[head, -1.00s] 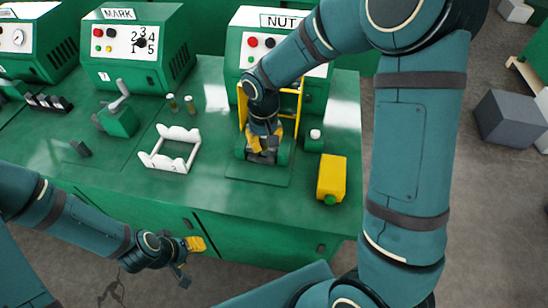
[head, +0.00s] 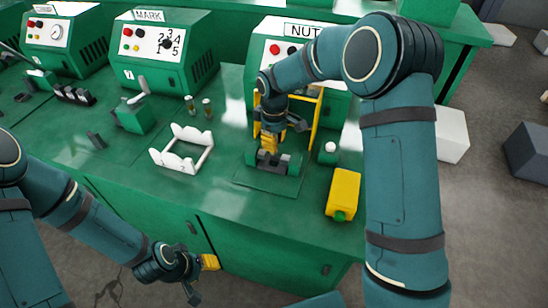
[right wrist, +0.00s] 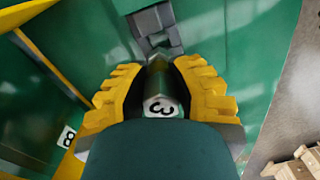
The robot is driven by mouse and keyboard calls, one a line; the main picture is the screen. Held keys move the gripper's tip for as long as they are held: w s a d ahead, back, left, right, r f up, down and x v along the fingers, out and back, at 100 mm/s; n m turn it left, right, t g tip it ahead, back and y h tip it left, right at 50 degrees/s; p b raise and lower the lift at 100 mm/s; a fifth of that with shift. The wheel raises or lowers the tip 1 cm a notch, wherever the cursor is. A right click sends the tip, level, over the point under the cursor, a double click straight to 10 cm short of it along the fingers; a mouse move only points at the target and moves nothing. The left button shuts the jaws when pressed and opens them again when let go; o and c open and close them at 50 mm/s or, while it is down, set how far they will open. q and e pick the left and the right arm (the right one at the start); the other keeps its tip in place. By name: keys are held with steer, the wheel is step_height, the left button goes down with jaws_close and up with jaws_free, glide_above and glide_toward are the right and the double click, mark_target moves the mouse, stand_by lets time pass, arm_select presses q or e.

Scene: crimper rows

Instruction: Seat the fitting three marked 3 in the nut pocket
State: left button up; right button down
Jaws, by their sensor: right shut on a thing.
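The fitting marked 3 (right wrist: 160,106) is a grey piece with a white face and a black 3, between the yellow fingers of my right gripper (right wrist: 162,88). My right gripper (head: 271,143) is shut on it at the NUT machine (head: 285,47). The grey nut pocket (head: 268,161) sits in a green base below and in front of the gripper. Grey blocks there also show beyond the fitting in the right wrist view (right wrist: 156,28). The fitting's far end looks close to them; I cannot tell whether they touch. My left gripper (head: 200,277) is open and empty before the bench front.
A white rack (head: 158,158) and two small fittings (head: 190,104) (head: 207,108) stand left. Bench between is clear.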

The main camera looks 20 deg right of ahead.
mark_target(274, 154)
steer(key=shift+f+b, duration=0.5)
steer(key=shift+f, duration=2.3)
steer(key=shift+f, duration=0.2)
steer(key=c, duration=0.9)
jaws_free()
steer(key=shift+o, duration=0.2)
steer(key=shift+r, duration=0.3)
step_height(274, 154, up, 12)
steer(key=shift+w+f+p, duration=0.1)
steer(key=shift+w+p, duration=0.05)
steer(key=shift+p, duration=1)
